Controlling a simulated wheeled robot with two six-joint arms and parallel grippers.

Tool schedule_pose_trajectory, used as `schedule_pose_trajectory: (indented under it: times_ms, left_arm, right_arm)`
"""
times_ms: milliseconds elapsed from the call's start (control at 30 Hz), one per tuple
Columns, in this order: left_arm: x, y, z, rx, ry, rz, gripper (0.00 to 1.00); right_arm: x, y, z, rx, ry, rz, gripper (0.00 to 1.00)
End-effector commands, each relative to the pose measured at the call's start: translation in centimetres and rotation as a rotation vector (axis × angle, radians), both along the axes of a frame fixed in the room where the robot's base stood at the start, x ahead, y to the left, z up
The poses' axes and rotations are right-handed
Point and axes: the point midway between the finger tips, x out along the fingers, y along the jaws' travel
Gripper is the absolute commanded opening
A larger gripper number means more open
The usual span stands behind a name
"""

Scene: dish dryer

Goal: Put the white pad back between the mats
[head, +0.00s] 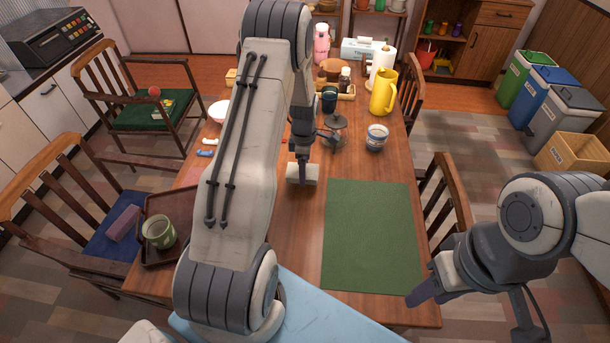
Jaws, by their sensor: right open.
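The white pad (311,174) is a small pale block on the wooden table, just off the upper left corner of the green mat (370,240). My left gripper (302,181) points down at the pad and overlaps it in the picture. Its fingers are seen edge-on, so I cannot tell whether they grip it. A reddish mat (193,176) lies at the table's left side, mostly hidden behind my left arm. My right gripper (474,312) is open and empty, off the table's right front edge.
Chairs flank the table. The green mat is bare.

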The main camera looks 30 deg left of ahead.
Motion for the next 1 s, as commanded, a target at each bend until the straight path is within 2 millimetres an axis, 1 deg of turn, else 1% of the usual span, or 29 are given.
schedule_pose_trajectory:
  times_ms: [33, 100, 200, 600, 633, 667, 867, 1000]
  left_arm:
    - [-0.1, 0.0, -0.9, -0.002, 0.004, 0.000, 0.42]
    - [-0.1, -0.1, -2.0, -0.002, 0.004, -0.001, 0.42]
    - [-0.1, -0.1, -3.1, -0.002, 0.004, -0.001, 0.42]
    - [0.0, -0.1, -3.7, 0.000, 0.001, -0.001, 0.42]
    - [0.0, -0.1, -3.7, 0.000, 0.000, -0.001, 0.90]
    - [0.0, -0.1, -3.6, 0.000, 0.000, -0.001, 1.00]
    - [0.0, -0.1, -3.6, 0.000, 0.001, -0.001, 1.00]
    - [0.0, -0.1, -3.0, 0.000, 0.000, -0.001, 1.00]
  right_arm:
    - [0.0, 0.0, 0.2, 0.000, 0.000, 0.000, 0.43]
    - [0.0, 0.0, 0.3, 0.000, 0.000, 0.000, 0.43]
    - [0.0, 0.0, 0.4, 0.000, 0.000, 0.000, 0.43]
    - [0.0, 0.0, 0.1, 0.000, 0.000, 0.000, 0.43]
    - [0.0, 0.0, 0.1, 0.000, 0.000, 0.000, 0.43]
    - [0.0, 0.0, 0.2, 0.000, 0.000, 0.000, 0.43]
    - [0.0, 0.0, 0.2, 0.000, 0.000, 0.000, 0.43]
    - [0.0, 0.0, 0.4, 0.000, 0.000, 0.000, 0.43]
